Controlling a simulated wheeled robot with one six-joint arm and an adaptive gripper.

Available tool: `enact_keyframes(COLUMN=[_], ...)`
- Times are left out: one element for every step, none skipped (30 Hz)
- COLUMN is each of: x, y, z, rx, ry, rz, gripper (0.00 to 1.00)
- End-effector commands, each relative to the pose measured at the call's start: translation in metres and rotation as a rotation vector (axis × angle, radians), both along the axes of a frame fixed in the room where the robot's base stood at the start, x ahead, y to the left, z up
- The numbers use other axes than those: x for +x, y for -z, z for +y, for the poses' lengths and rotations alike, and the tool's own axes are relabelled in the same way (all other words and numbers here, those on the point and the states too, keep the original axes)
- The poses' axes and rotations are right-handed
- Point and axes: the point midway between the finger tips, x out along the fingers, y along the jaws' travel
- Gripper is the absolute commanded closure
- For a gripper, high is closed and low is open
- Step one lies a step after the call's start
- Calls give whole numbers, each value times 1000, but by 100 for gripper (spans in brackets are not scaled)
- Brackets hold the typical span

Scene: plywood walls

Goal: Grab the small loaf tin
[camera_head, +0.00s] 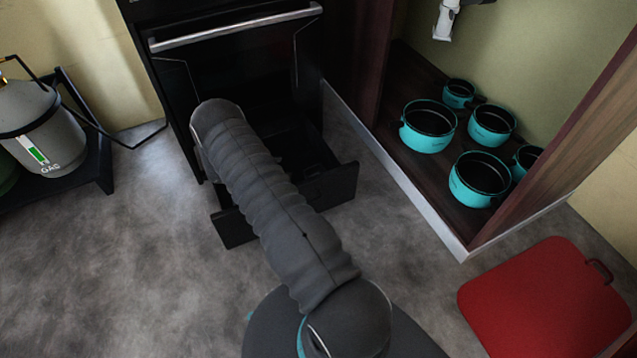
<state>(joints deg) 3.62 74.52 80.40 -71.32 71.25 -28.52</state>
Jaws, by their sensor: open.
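I cannot make out the small loaf tin in the head view. The black oven (240,60) stands at the back, and its low black drawer (335,186) is pulled out. My grey sleeved arm reaches over the drawer toward the oven front and covers the drawer's middle. The visible right part of the drawer's inside is very dark, and I cannot tell what lies in it. My gripper does not show; the far end of the arm hides it.
An open cabinet (458,243) at the right holds several teal pots (430,128). A grey gas bottle (45,125) stands on a dark rack at the left. The grey floor left of the drawer is clear.

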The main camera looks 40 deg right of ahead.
Motion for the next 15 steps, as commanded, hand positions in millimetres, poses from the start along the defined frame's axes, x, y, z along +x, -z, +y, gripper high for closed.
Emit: enact_keyframes(x=[-2,-3,-4,-4,-4,-5,-5,-6,-7,-7,-8,-10,-12,-13,-14], y=[16,21,28,32,35,39,41,42,44,46,48,50,52,54,57], z=[-2,-3,-4,-4,-5,-6,-7,-9,-13,-16,-20,-26,-31,-36,-43], rx=[-8,-13,-18,-22,-24,-26,-27,-29,-30,-30,-29,-29,-29,-29,-29], ry=[-15,-24,-32,-39,-44,-47,-49,-50,-51,-52,-52,-51,-50,-50,-49], rz=[23,33,46,53,59,65,67,69,71,71,72,73,73,73,72], gripper=[22,22,22,22,22,22,22,22,22,22,22,22,22,22,22])
